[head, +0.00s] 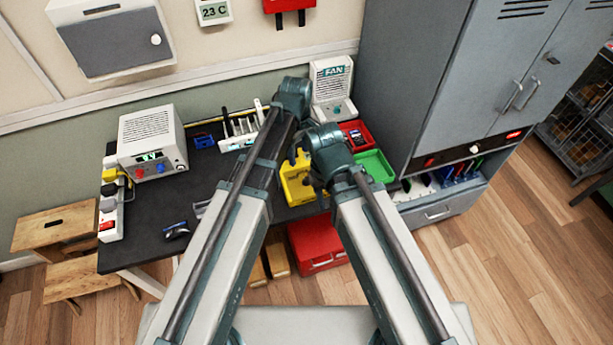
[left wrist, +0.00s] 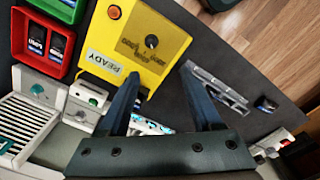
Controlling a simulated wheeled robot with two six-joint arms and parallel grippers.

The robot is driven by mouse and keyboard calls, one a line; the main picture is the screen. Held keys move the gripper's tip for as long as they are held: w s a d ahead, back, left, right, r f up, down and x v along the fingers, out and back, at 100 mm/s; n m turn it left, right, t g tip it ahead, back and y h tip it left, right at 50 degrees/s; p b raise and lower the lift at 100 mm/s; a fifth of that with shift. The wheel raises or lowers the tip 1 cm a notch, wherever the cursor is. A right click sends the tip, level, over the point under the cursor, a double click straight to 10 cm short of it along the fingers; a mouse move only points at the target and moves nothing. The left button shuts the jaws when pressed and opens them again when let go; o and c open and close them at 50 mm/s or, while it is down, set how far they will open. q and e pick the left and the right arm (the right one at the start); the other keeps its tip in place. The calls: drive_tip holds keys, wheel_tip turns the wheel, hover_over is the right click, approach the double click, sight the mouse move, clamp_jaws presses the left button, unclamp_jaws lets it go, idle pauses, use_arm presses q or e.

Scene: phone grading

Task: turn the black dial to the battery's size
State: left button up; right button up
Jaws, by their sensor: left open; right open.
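The yellow box (head: 295,181) stands on the dark bench; in the left wrist view it (left wrist: 168,22) shows an orange button, a READY label and the black dial (left wrist: 151,41). Lettering around the dial is too small to read. My left gripper (left wrist: 160,74) is open and empty, its two fingers apart on the near side of the box and short of the dial. In the head view its fingers are hidden behind my arm. My right gripper (head: 318,180) is near the box's right side, largely covered by its own wrist. I cannot tell which thing is the battery.
A red tray (head: 366,127) holding dark blue items and a green tray (head: 378,170) are right of the box. A white FAN unit (head: 331,99) stands behind. A grey bracket (left wrist: 218,88) lies beside the box. A white power supply (head: 150,137) is on the left.

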sight(306, 179)
use_arm(q)
drive_tip(key=shift+w+d+n, duration=0.25)
drive_tip(key=shift+d+n, duration=0.1)
drive_tip(key=shift+d, duration=0.2)
drive_tip(key=shift+w+d+n, duration=0.2)
drive_tip(key=shift+d+n, duration=0.15)
drive_tip(key=shift+d, duration=0.2)
wheel_tip(306, 179, down, 14)
drive_tip(key=b, duration=1.4)
drive_tip(key=shift+r, duration=0.1)
clamp_jaws()
